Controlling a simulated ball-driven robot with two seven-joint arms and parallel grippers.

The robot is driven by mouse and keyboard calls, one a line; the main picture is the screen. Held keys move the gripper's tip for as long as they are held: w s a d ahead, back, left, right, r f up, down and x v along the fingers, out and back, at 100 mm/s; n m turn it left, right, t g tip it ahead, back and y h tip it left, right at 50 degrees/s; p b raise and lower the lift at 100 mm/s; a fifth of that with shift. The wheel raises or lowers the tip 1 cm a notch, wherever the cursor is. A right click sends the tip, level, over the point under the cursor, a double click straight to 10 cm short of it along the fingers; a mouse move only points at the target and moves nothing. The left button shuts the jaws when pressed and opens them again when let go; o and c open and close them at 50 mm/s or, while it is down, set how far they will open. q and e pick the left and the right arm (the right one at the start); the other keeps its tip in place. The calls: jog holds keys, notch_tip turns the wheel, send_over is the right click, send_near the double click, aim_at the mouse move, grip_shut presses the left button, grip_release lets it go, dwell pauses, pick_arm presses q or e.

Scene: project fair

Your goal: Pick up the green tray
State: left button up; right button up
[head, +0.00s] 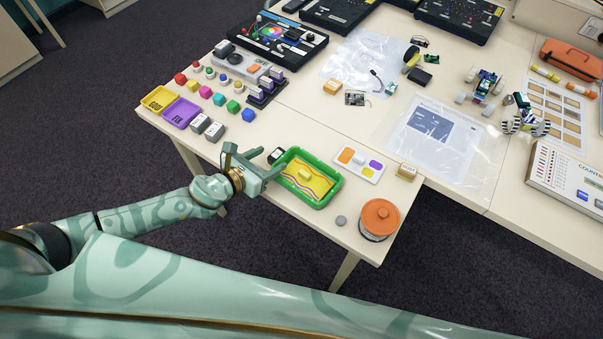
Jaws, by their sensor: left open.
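The green tray (328,197) lies flat on the near part of the pale table, left of the orange-lidded jar. It holds a yellow sheet with wavy coloured lines and a small pale yellow block (305,174). My left gripper (273,159) is at the tray's left end with its jaws open. One finger reaches to the tray's left rim; I cannot tell whether it touches. No object shows between the fingers. My right gripper is not in view.
A small black-and-white block (276,155) stands close to the gripper and the tray's far left corner. A white palette card (359,164) lies right of the tray. The orange-lidded jar (380,217) and a grey disc (341,220) stand near the front edge. Yellow and purple trays (182,112) are at left.

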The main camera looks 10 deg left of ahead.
aim_at(278, 154)
pick_arm(q)
jog(key=b+x, duration=0.1)
jog(key=x, duration=0.4)
jog(key=shift+w+a, duration=0.15)
jog(key=shift+r, duration=0.1)
jog(key=shift+c, duration=0.6)
jog(key=c, duration=1)
jog(key=shift+c, duration=0.9)
jog(key=shift+r, duration=0.1)
